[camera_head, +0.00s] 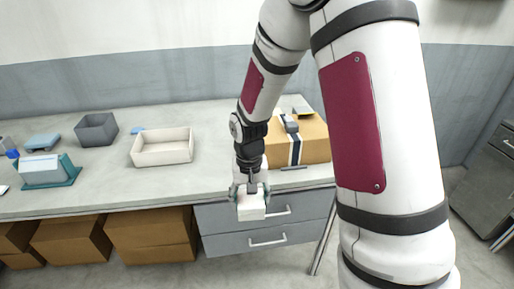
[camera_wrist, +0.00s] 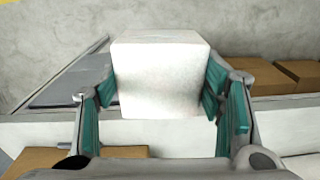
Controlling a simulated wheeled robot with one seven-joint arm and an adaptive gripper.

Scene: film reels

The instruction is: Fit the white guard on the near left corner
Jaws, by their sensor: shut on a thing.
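The white guard (camera_head: 251,208) is a pale block-like piece held at the end of my arm. My gripper (camera_head: 250,188) is shut on it, with one teal-padded finger on each side in the wrist view (camera_wrist: 160,90). The guard (camera_wrist: 158,65) fills the upper middle there, and its inner shape is hidden. In the head view it appears in front of the drawers, just below the table's front edge. A cardboard box (camera_head: 315,145) with a black and white strap stands on the table behind my arm. My arm covers its left side, so its near left corner is hidden.
The table (camera_head: 110,190) has a cream open bin (camera_head: 162,157), a grey bin (camera_head: 97,131) and a teal stand with a grey block (camera_head: 45,170) on the left. Grey drawers (camera_head: 225,218) and cardboard boxes (camera_head: 150,235) are below. The tabletop between the cream bin and my arm is clear.

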